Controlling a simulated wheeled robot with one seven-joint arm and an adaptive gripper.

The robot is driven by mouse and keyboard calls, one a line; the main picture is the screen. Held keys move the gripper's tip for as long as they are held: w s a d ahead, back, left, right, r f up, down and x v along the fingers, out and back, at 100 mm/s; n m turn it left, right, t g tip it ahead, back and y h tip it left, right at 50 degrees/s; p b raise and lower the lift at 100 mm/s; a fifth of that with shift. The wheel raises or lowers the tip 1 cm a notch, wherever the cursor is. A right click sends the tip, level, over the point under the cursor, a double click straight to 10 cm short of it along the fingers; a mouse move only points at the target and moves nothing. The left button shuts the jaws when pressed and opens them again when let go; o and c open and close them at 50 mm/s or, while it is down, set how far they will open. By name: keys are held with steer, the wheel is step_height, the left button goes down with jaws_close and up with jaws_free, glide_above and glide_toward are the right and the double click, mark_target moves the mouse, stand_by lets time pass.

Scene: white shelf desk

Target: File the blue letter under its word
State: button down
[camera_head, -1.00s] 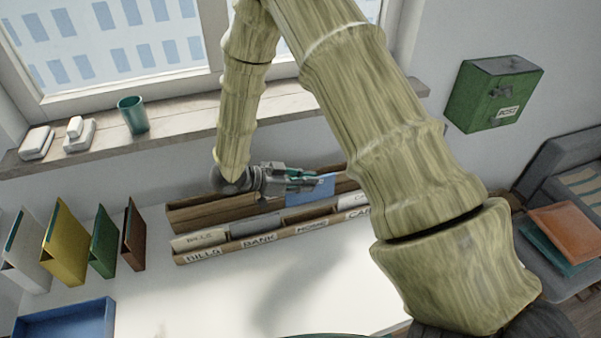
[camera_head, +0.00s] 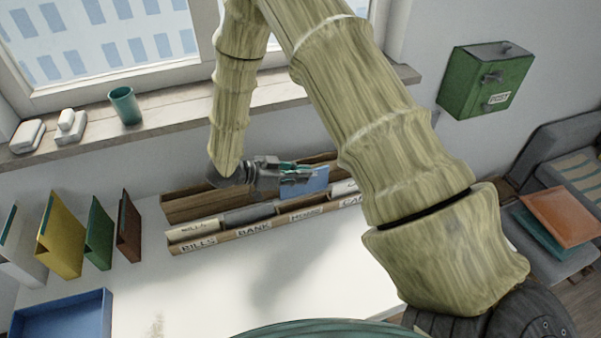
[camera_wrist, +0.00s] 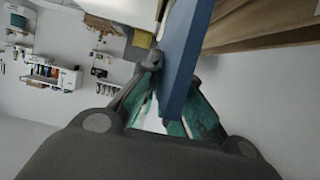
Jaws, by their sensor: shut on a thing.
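My gripper (camera_head: 298,173) is shut on the blue letter (camera_head: 316,181), just above the wooden letter sorter (camera_head: 172,208) at the back of the desk. In the wrist view the blue letter (camera_wrist: 184,70) stands between the two teal fingertips. The sorter's front labels read BILLS (camera_head: 198,244), BANK (camera_head: 254,229), a third that looks like HOME (camera_head: 305,214), and one starting with CA (camera_head: 350,202). My arm hides the sorter's right end. The letter is over the sorter's back part, behind the third label. I cannot tell whether its lower edge is inside a slot.
Upright folders, white, yellow (camera_head: 62,240), green and brown, stand at the left. A blue tray (camera_head: 104,310) lies at front left. A teal cup (camera_head: 125,106) is on the windowsill. A green post box (camera_head: 484,80) hangs on the right wall. The desk's middle is clear.

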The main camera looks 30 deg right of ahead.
mark_target(301, 189)
steer(key=shift+f+b, duration=1.3)
steer(key=shift+f, duration=1.7)
steer(key=c, duration=1.5)
jaws_free()
steer(key=v, duration=1.2)
steer(key=shift+f, duration=0.1)
